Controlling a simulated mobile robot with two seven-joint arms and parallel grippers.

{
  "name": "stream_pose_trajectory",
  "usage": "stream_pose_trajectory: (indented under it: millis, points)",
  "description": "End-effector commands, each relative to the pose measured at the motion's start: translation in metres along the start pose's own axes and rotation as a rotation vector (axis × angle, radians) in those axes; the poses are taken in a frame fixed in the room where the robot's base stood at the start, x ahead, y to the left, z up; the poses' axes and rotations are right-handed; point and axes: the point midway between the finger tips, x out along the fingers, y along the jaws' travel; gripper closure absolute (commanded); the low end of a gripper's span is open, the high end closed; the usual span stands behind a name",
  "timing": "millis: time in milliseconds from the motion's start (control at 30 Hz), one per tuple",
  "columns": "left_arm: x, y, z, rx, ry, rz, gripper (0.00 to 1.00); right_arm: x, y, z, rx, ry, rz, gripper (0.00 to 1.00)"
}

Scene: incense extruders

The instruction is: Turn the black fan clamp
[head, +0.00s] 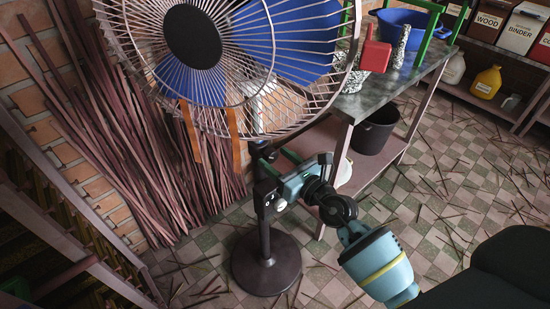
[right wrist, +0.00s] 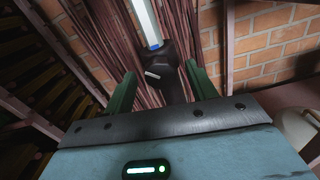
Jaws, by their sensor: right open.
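The black fan clamp (right wrist: 165,75) shows in the right wrist view as a dark collar at the foot of the fan's silver pole (right wrist: 148,22), with a small pale tab on its face. My right gripper (right wrist: 160,82) is open; its two green fingers stand on either side of the clamp, with visible gaps, and I see no grip on it. In the head view the right gripper (head: 264,180) is at the fan stand, below the fan cage (head: 225,60), and partly hides the clamp area. The fan's round dark base (head: 266,264) stands on the floor. My left gripper is out of view.
A table (head: 345,104) with a blue basin (head: 408,24) and a red object (head: 375,50) stands right of the fan. A black bucket (head: 375,130) is on its lower shelf. Sticks (head: 140,165) lean against the brick wall behind. More sticks litter the checkered floor.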

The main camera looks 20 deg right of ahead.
Motion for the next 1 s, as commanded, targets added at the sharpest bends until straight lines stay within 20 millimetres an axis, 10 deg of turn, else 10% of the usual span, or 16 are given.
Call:
stream_pose_trajectory:
  millis: [433, 767, 1000]
  points:
    - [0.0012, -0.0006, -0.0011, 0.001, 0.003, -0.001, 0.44, 0.0115, 0.0003, 0.0001, 0.000, 0.000, 0.000, 0.44]
    - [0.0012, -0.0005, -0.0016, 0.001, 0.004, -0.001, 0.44, 0.0113, 0.0002, 0.0001, 0.000, 0.000, 0.000, 0.87]
    - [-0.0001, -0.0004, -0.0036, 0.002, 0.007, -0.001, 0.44, 0.0112, 0.0002, 0.0007, 0.019, 0.000, 0.000, 0.88]
